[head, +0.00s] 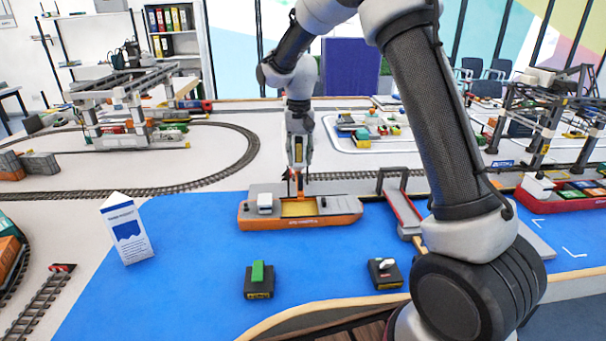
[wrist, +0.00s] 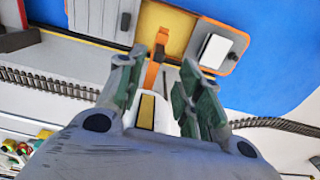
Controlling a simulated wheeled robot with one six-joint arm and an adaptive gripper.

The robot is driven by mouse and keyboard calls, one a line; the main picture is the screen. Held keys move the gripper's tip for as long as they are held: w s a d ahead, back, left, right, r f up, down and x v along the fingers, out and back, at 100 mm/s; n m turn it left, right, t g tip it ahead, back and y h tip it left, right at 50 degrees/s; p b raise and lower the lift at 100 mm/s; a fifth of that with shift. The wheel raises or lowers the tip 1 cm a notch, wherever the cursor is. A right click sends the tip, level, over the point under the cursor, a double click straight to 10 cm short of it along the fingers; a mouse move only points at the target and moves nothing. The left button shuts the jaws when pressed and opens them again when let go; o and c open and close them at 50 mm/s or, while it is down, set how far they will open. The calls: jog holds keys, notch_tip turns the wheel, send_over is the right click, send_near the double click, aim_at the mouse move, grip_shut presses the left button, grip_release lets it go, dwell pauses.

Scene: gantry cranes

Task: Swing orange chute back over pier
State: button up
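The orange chute (wrist: 155,62) shows in the wrist view as a narrow orange piece. Its outer end reaches over the yellow hold (wrist: 163,30) of the ship. A white body with a yellow strip (wrist: 147,112) lies behind it between my fingers. In the head view only a small orange part (head: 287,175) shows by my gripper (head: 298,165), and the rest is hidden. In the wrist view my gripper (wrist: 160,75) is open, with one finger on each side of the chute and visible gaps. The pale pier (head: 340,179) runs along the ship's far side.
The grey and orange ship (head: 335,219) floats on blue water beside the pier. A red-railed ramp (head: 403,212) stands to its right. Rail track (head: 160,190) runs behind.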

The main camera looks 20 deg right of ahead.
aim_at(300, 175)
notch_tip(300, 175, down, 7)
jog(key=shift+f, duration=0.2)
jog(key=shift+c, duration=0.4)
grip_shut()
